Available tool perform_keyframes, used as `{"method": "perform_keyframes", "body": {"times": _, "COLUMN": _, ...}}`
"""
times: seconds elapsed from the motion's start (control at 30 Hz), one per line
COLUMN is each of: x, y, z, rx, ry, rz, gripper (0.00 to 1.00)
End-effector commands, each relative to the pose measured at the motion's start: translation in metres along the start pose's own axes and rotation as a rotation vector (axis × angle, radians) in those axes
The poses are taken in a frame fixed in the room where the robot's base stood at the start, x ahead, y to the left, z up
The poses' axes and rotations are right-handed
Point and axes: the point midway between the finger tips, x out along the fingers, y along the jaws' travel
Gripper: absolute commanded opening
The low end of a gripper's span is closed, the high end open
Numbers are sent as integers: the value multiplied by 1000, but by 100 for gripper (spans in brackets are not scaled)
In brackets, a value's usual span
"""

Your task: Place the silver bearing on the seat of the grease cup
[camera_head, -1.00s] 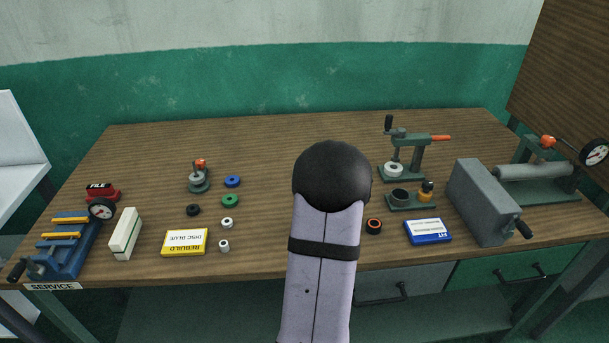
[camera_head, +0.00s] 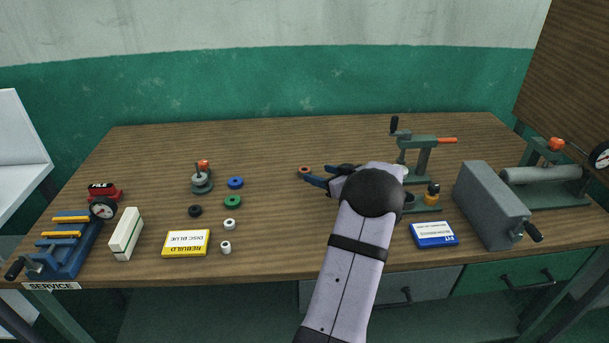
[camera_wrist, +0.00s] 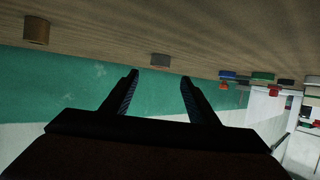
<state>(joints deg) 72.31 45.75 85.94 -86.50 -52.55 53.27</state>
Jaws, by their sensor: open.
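A small ring with a coppery top (camera_head: 305,170) lies on the table just left of my gripper (camera_head: 320,178); I cannot tell whether it is the silver bearing. In the wrist view, which is upside down, a small grey cylinder (camera_wrist: 160,60) stands beyond the fingers and a browner one (camera_wrist: 37,30) is at the upper left. My gripper (camera_wrist: 158,82) is open, with nothing between its fingers, and points left. What I take for the grease cup (camera_head: 410,198) is at the right, mostly hidden behind my wrist; its seat does not show.
An amber-topped bottle (camera_head: 432,194) stands by the cup. A lever press (camera_head: 420,155) is behind, a grey box (camera_head: 492,203) to the right, a blue box (camera_head: 433,234) in front. Coloured discs (camera_head: 235,183) and white rollers (camera_head: 230,224) lie at left. The back centre is clear.

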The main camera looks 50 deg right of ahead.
Motion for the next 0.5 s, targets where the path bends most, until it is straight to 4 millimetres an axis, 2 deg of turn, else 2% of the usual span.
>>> {"method": "perform_keyframes", "body": {"times": 0.27, "x": 1, "y": 2, "z": 6, "rx": -6, "ry": -17, "rz": -18, "gripper": 54}}
{"method": "perform_keyframes", "body": {"times": 0.5, "x": 19, "y": 1, "z": 5, "rx": -7, "ry": -16, "rz": -19, "gripper": 54}}
